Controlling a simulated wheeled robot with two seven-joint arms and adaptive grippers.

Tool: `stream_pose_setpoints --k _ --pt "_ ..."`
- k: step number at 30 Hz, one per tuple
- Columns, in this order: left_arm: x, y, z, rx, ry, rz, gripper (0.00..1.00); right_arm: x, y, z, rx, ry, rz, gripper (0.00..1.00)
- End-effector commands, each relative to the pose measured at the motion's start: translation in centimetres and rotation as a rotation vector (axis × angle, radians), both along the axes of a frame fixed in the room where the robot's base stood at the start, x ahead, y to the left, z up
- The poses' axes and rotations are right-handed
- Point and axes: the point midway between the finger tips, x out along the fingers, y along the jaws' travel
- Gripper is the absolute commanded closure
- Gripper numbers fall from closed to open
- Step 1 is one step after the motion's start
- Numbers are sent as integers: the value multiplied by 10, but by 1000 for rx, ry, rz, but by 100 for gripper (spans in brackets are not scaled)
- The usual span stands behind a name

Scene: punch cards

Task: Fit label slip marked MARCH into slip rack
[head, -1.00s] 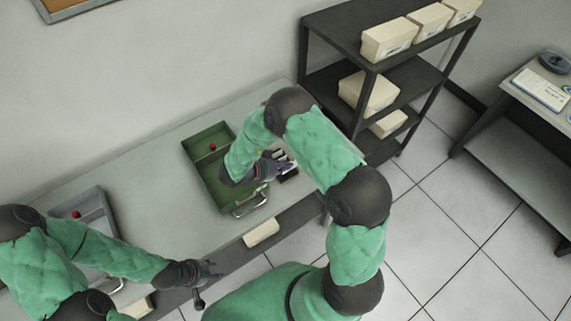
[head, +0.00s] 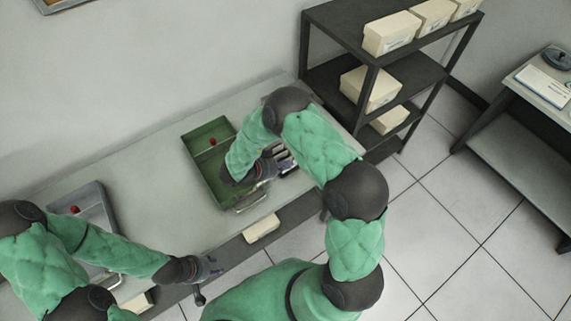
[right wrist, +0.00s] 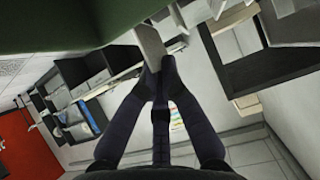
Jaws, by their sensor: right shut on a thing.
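In the right wrist view, my right gripper (right wrist: 158,72) is shut on a pale, flat slip (right wrist: 151,45). The slip sticks out beyond the fingertips, and no word can be read on the face I see.
The green tray (head: 196,171), holding a red knob, lies on the grey table (head: 150,190). A grey tray (head: 98,198) is at the left, partly behind my left arm. A dark shelf (head: 345,25) with cream boxes stands at the right. The table's middle is clear.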

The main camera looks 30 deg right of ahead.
Motion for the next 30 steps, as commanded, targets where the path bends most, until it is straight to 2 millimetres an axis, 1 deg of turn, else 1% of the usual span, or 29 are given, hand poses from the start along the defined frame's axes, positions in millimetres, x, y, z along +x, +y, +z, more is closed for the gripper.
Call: stream_pose_setpoints --k 11,23,30 --pt "0 0 -1 0 0 0 60 0 0 -1 0 0 0 100" --pt "0 0 -4 0 0 0 60 0 0 -12 0 1 0 100" --pt "0 0 -5 0 0 0 60 0 0 -14 0 0 0 100"
